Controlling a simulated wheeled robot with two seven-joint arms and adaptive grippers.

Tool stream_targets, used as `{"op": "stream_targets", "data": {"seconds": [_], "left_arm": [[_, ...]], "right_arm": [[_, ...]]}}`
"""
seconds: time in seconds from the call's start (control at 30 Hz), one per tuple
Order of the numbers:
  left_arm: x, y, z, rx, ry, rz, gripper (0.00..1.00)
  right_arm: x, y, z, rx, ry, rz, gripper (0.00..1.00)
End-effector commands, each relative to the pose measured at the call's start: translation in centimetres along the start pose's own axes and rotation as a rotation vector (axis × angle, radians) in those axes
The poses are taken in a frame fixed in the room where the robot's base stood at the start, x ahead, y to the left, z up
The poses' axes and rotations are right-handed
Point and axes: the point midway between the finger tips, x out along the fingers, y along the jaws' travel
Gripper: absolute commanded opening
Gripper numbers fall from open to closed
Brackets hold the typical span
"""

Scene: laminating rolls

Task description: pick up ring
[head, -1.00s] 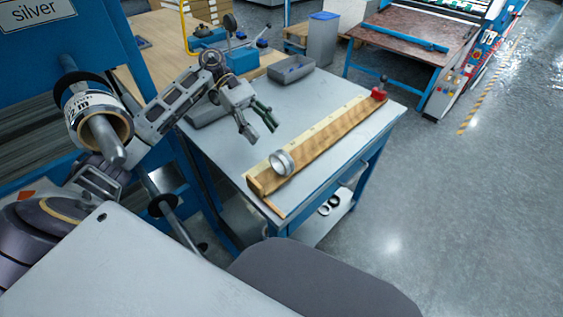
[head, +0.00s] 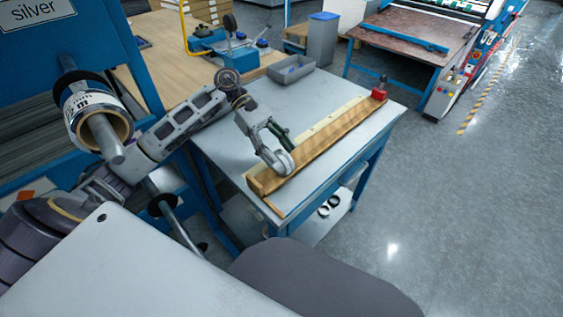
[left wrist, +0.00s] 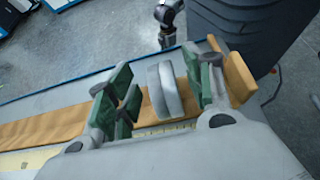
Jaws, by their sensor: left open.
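The ring (head: 284,161) is a silvery metal band standing on the wooden measuring board (head: 330,135), near the board's front end. In the left wrist view the ring (left wrist: 165,90) is between the two green-padded fingers of my left gripper (left wrist: 160,98). The fingers are apart, with a gap on the left side and a smaller one on the right. In the head view my left gripper (head: 276,148) is over the ring and partly hides it. My right gripper is not in view.
The board lies along the right edge of a grey-topped blue table (head: 225,140), with a red clamp (head: 379,94) at its far end. A grey bin (head: 291,70) stands at the table's back. A roll (head: 97,115) sits on a shaft at left.

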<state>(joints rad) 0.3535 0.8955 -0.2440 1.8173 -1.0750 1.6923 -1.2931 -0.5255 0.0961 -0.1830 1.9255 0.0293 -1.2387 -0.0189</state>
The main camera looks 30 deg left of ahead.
Motion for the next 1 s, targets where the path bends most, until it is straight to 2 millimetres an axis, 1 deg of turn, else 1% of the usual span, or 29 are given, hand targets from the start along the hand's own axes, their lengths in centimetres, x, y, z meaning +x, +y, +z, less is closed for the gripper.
{"op": "stream_targets", "data": {"seconds": [0.17,0.5,0.6,0.73,1.0], "left_arm": [[0.6,0.0,0.0,-0.001,-0.001,-0.001,0.52],[4.2,-0.1,0.1,0.0,0.0,-0.002,0.52],[4.9,0.0,0.1,-0.001,-0.001,-0.001,0.52],[5.2,0.0,0.1,-0.002,0.0,-0.001,0.52],[5.2,0.0,0.1,-0.001,0.0,-0.001,0.52]], "right_arm": [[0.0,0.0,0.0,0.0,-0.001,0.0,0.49],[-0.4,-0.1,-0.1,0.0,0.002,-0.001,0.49],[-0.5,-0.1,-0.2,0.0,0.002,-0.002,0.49],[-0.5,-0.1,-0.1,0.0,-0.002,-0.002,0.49],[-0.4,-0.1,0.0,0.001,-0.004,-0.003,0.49]]}}
